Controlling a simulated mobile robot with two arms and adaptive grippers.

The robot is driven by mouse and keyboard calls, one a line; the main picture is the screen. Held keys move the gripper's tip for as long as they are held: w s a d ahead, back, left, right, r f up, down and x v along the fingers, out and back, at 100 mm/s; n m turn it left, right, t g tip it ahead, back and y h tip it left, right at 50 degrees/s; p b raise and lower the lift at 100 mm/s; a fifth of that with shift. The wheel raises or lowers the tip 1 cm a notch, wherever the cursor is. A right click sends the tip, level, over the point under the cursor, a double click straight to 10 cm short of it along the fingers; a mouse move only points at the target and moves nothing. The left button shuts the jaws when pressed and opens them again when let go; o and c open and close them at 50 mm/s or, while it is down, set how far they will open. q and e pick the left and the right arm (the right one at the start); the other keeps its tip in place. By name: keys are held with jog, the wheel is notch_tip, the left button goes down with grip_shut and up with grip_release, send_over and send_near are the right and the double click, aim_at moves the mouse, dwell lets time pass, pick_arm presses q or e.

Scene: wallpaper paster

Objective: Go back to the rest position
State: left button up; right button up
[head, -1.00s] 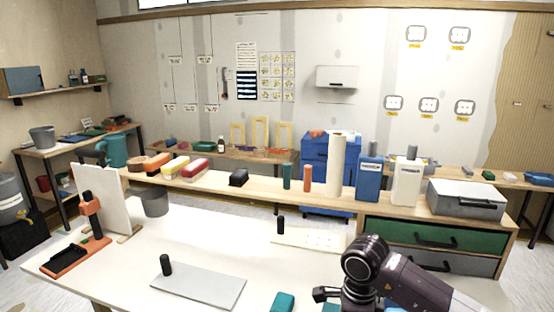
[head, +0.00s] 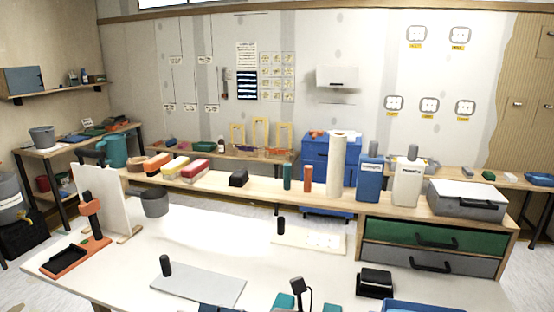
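Neither of my grippers shows in the head view, and no part of my arms is clearly in sight. The white worktable (head: 215,245) fills the lower part of the view. On its front edge stands a small dark upright piece (head: 298,287) with a thin bent rod, beside a teal piece (head: 283,301); both are partly cut off, and I cannot tell what they are. A black box-like object (head: 375,282) sits to their right. I see nothing held.
A grey plate with a black knob (head: 200,285) and a pale board with a black knob (head: 310,240) lie on the table. An orange tool stand (head: 75,258) is at left. A blue tray-like edge (head: 430,305) shows at bottom right. A drawer unit (head: 435,236) stands behind.

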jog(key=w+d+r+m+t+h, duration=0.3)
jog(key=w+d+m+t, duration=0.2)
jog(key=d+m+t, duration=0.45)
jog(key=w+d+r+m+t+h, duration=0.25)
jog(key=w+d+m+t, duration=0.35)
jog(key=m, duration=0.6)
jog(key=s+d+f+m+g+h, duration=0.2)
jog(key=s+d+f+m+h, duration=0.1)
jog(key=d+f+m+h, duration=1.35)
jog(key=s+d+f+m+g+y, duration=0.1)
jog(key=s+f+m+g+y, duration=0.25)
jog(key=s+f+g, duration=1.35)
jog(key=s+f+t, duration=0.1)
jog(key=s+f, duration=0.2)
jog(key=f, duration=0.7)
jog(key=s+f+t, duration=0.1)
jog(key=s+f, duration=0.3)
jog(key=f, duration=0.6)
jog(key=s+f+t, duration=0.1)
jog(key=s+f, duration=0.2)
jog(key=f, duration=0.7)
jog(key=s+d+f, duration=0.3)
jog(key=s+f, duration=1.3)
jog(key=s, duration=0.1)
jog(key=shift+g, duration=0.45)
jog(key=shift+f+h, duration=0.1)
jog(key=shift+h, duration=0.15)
